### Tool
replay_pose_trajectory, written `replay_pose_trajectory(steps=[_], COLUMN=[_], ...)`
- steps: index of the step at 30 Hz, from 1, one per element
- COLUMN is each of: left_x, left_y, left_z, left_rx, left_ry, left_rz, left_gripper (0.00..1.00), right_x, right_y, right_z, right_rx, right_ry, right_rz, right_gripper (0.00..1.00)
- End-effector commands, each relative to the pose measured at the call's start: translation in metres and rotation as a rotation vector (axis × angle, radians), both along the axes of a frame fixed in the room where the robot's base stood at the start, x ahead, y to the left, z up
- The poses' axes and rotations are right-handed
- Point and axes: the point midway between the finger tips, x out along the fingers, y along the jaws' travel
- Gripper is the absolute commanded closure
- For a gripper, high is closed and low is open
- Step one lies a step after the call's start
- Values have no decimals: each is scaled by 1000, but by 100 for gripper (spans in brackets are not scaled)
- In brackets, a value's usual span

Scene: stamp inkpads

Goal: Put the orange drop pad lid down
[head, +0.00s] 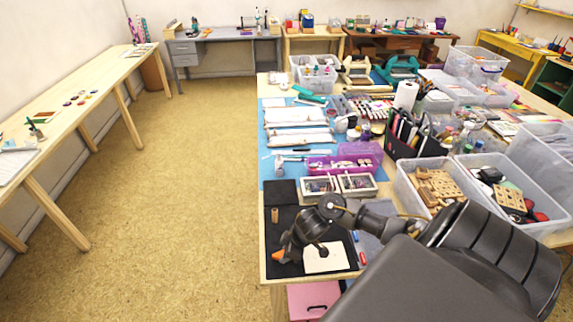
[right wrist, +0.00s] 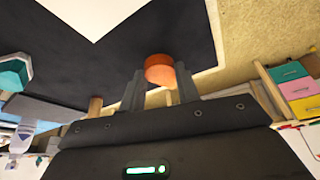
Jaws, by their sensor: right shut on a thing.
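The orange drop pad lid (right wrist: 160,68) is a small round orange piece between the fingertips of my right gripper (right wrist: 160,88) in the right wrist view. The fingers are shut on it. In the head view my right gripper (head: 287,250) is over the left part of a black mat (head: 284,222), near the table's front left corner. The orange lid (head: 278,255) shows at its tip. I cannot tell whether the lid touches the mat. My left gripper is not in view.
A white sheet (head: 326,259) lies on the mat, right of the gripper. A small wooden cylinder (head: 275,214) stands on the mat behind the gripper. Small blue (head: 355,236) and orange-red (head: 362,258) pieces lie to the right. Divided trays (head: 338,198) and clear bins (head: 408,187) crowd farther back.

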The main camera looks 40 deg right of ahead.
Motion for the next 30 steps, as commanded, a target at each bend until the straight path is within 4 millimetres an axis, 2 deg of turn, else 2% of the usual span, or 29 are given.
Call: replay_pose_trajectory(steps=[3,13,14,18,26,30], left_x=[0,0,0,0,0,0], left_y=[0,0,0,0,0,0], left_z=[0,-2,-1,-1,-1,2], left_rx=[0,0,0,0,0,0], left_ry=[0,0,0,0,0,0], left_rz=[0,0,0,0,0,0], left_gripper=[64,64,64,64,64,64], right_x=[0,0,0,0,0,0], right_y=[-1,-1,-1,0,-1,-2], right_z=[-7,-10,-10,-9,-9,-1], right_rx=[-1,-1,-1,0,0,-1], right_ry=[-1,-1,-1,-2,-2,-3], right_rz=[0,1,1,1,1,0], right_gripper=[88,88,66,48,46,46])
